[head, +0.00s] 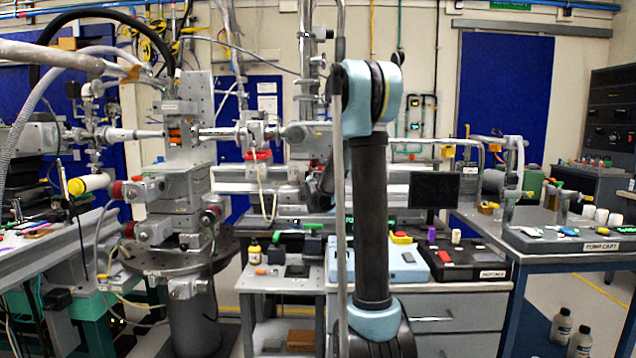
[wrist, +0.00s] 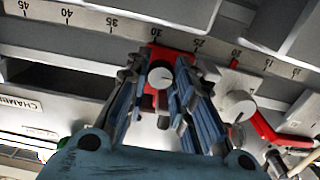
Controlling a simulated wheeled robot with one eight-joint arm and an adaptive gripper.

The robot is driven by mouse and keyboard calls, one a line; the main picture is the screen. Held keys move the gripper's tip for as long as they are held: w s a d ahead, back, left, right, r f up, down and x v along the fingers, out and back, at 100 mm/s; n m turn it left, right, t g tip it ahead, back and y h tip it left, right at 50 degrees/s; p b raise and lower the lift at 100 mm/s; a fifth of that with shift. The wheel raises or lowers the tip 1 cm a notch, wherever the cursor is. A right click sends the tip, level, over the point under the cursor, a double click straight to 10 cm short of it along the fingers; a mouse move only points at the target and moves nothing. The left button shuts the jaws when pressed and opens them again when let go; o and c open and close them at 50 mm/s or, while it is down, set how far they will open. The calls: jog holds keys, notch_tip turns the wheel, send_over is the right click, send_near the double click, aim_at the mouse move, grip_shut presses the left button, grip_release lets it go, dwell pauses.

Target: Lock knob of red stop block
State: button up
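In the wrist view, the red stop block (wrist: 178,56) sits on a rail with a numbered scale. Its round pale lock knob (wrist: 160,77) faces me. My gripper (wrist: 160,82) has its two blue fingers apart, one on each side of the knob, with a visible gap on the left. Whether the right finger touches the knob or the block is hard to tell. The fingers cover parts of the block's sides. In the head view my own arm stands in front, and I cannot make out the gripper or the red stop block.
In the wrist view, a grey block with a second round knob (wrist: 237,106) stands close right of my gripper, and a red bent handle (wrist: 275,132) lies beyond it. A scale strip (wrist: 90,20) runs above. In the head view, a monitor (head: 433,190) stands right of my arm.

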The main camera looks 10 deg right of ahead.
grip_shut()
jog(key=shift+m, duration=0.8)
jog(key=o, duration=0.6)
grip_release()
jog(key=s+a, duration=0.2)
jog(key=s, duration=0.9)
jog(key=shift+s, duration=0.4)
jog(key=shift+f, duration=0.1)
